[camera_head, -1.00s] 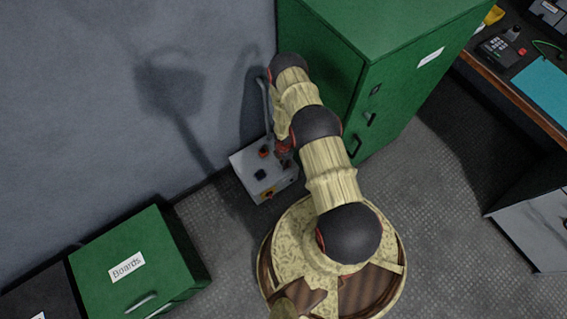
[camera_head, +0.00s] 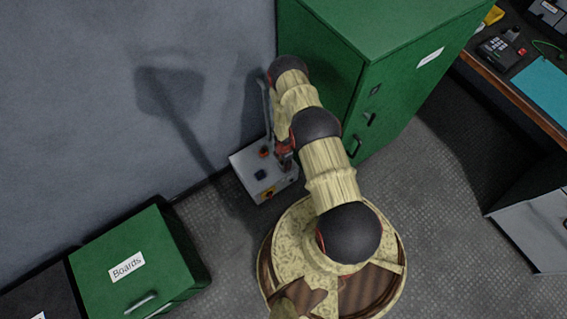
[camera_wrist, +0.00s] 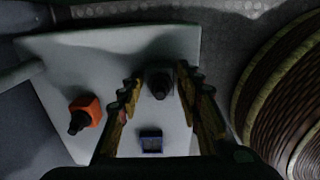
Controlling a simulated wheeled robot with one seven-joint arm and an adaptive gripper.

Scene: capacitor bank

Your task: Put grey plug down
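The grey plug (camera_wrist: 158,86) stands on the top of a pale box (camera_wrist: 75,60) in the wrist view. The fingers of my gripper (camera_wrist: 157,80) are on either side of it, with a narrow gap visible at each side, so the gripper looks open around it. Whether the plug is fully seated cannot be told. In the head view, my gripper (camera_head: 286,155) is above the right side of the box (camera_head: 248,163), and my arm hides the grey plug.
On the box, an orange plug (camera_wrist: 88,109) stands left of my fingers and a blue-rimmed socket (camera_wrist: 151,141) lies nearer. A tall green cabinet (camera_head: 400,70) is close behind right. A green "Boards" cabinet (camera_head: 130,245) stands left, and a wall (camera_head: 100,100) behind.

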